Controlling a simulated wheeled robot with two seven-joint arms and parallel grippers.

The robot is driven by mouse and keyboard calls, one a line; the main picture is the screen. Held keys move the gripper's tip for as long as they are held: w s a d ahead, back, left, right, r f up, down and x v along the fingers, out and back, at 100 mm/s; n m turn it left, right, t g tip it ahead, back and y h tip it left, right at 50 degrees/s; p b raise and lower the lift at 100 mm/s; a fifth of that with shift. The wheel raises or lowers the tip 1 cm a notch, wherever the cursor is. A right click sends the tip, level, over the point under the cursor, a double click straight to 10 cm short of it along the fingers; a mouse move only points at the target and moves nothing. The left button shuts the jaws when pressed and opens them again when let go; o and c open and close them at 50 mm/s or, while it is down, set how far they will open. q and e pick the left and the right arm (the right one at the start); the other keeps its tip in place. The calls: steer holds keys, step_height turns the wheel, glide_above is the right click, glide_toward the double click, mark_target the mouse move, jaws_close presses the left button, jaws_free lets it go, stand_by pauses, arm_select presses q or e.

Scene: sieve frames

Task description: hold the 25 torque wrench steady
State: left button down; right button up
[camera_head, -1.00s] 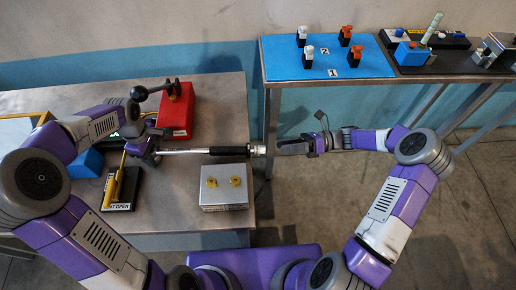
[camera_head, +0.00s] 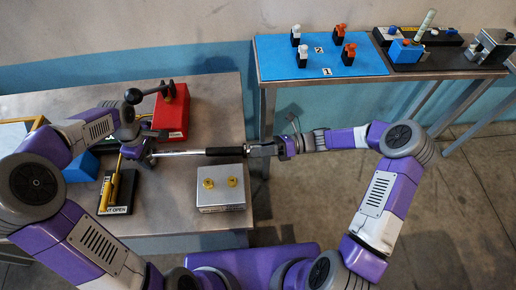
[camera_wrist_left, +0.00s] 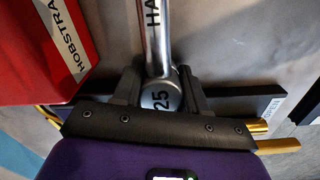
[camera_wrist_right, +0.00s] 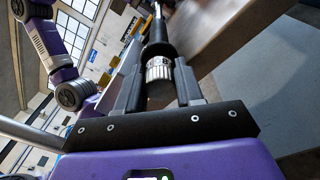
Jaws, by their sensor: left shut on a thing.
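The torque wrench (camera_head: 186,152) lies level above the left bench, a silver shaft with a black grip and a knurled end. My left gripper (camera_head: 143,154) is shut on its round head, marked 25, which shows between the fingers in the left wrist view (camera_wrist_left: 161,95). My right gripper (camera_head: 268,150) is at the other end, near the bench's right edge. In the right wrist view its fingers are on both sides of the knurled end (camera_wrist_right: 159,70); whether they press on it is unclear.
A red box (camera_head: 172,112) with a black ball lever stands behind the wrench. A silver block (camera_head: 221,200) with two brass fittings is in front. A black holder with yellow bars (camera_head: 118,191) is at left. A second table with a blue mat (camera_head: 275,62) is behind right.

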steer(key=c, duration=0.5)
steer(key=shift+c, duration=0.2)
steer(key=shift+n, duration=0.4)
steer(key=n+t, duration=0.1)
steer(key=n, duration=0.3)
steer(key=shift+r, duration=0.1)
steer(key=n+t, duration=0.1)
steer(key=n, duration=0.3)
steer(key=shift+s+n, duration=0.1)
steer(key=shift+n, duration=0.3)
arm_select(q)
steer(key=shift+a, duration=0.1)
arm_select(e)
steer(key=n+t, duration=0.1)
steer(key=n, duration=0.4)
steer(key=shift+n, duration=0.3)
steer(key=n, duration=0.6)
steer(key=shift+s+t+y, duration=0.15)
steer(key=shift+t+y, duration=0.15)
steer(key=shift+t, duration=0.1)
